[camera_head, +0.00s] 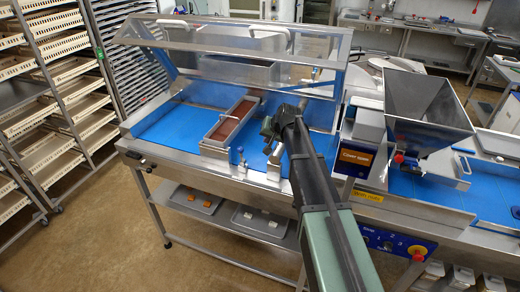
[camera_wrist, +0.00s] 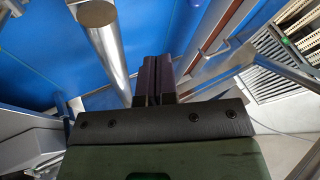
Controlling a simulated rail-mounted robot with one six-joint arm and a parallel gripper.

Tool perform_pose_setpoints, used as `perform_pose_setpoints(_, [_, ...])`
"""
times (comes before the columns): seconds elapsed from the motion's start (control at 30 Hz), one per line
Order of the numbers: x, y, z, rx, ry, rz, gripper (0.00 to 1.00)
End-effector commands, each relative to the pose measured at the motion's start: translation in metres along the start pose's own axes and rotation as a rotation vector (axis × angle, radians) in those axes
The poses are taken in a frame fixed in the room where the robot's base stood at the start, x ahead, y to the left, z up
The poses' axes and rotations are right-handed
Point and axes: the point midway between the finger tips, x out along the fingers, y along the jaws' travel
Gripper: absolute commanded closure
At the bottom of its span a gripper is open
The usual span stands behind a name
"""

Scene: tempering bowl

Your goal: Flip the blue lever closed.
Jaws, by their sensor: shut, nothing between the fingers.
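In the head view a small blue knob-like part (camera_head: 240,151) stands at the front edge of the blue belt, near the end of the steel-framed brown tray. A second small blue part (camera_head: 267,150) shows just right of it; I cannot tell for certain which of them is the lever. My gripper (camera_head: 267,127) is over the belt, above and right of these parts. In the wrist view my gripper (camera_wrist: 152,72) has its two dark fingers side by side, shut and empty. No blue lever can be made out clearly in the wrist view.
The clear lid (camera_head: 220,42) of the machine is raised behind my gripper. The brown tray (camera_head: 232,122) lies left of it on the blue belt (camera_head: 165,122). A steel hopper (camera_head: 425,100) stands right. A steel bar (camera_wrist: 108,50) runs left of the fingers in the wrist view.

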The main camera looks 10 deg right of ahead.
Motion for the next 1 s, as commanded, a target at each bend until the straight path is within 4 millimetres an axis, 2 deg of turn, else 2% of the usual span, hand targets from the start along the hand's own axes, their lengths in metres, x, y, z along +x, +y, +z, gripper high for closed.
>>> perform_pose_setpoints(0.17, [0.007, 0.001, 0.000, 0.006, -0.003, 0.003, 1.00])
perform_pose_setpoints(0.27, [0.022, 0.003, 0.001, 0.004, -0.004, 0.004, 1.00])
perform_pose_setpoints(0.67, [0.111, 0.005, 0.002, 0.002, -0.006, 0.005, 1.00])
perform_pose_setpoints(0.8, [0.117, -0.019, 0.002, 0.000, -0.007, 0.004, 1.00])
perform_pose_setpoints(1.0, [0.124, -0.031, 0.003, 0.001, -0.006, 0.005, 1.00])
